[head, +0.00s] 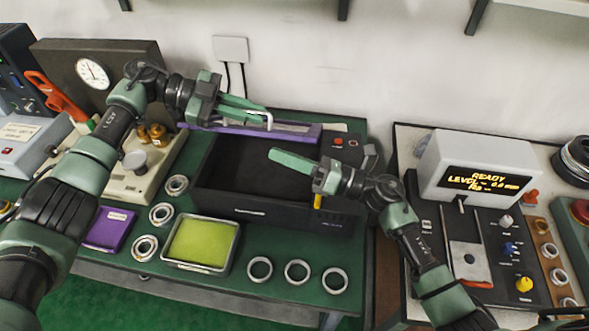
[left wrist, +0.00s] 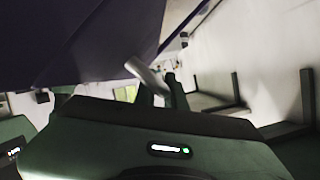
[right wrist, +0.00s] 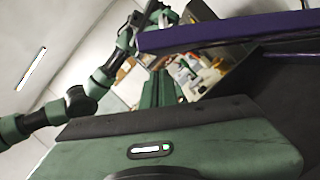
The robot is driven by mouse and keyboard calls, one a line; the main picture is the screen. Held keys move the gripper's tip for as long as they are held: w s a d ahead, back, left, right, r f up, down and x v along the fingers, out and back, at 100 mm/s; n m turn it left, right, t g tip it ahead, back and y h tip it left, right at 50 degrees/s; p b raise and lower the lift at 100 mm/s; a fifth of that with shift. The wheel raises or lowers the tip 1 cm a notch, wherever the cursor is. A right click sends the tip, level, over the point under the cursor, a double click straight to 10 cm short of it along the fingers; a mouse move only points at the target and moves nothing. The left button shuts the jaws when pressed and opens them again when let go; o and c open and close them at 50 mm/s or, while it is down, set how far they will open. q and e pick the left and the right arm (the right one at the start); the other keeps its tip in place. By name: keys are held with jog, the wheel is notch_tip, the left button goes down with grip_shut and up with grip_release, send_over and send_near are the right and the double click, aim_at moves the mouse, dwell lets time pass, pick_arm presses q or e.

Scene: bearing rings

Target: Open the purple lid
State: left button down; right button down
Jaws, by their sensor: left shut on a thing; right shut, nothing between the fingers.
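The purple lid (head: 296,131) is raised at the back of the black box (head: 275,208), seen nearly edge-on. The dark inside of the box shows below it. My left gripper (head: 266,115) is shut on the lid's pale metal handle (left wrist: 148,76) at the lid's upper side. The lid's dark underside or face (left wrist: 90,40) fills the upper left of the left wrist view. My right gripper (head: 274,155) is shut and empty, over the right part of the box opening. The lid's purple edge (right wrist: 220,32) crosses the top of the right wrist view.
A yellow-green pad in a metal tray (head: 200,243) and several metal rings (head: 297,271) lie in front of the box. A purple block (head: 110,228) and a beige device (head: 140,165) are left. A display unit (head: 475,168) stands right.

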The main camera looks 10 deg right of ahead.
jog(key=shift+w+d+r, duration=0.15)
jog(key=shift+w+r, duration=0.3)
jog(key=shift+r, duration=0.2)
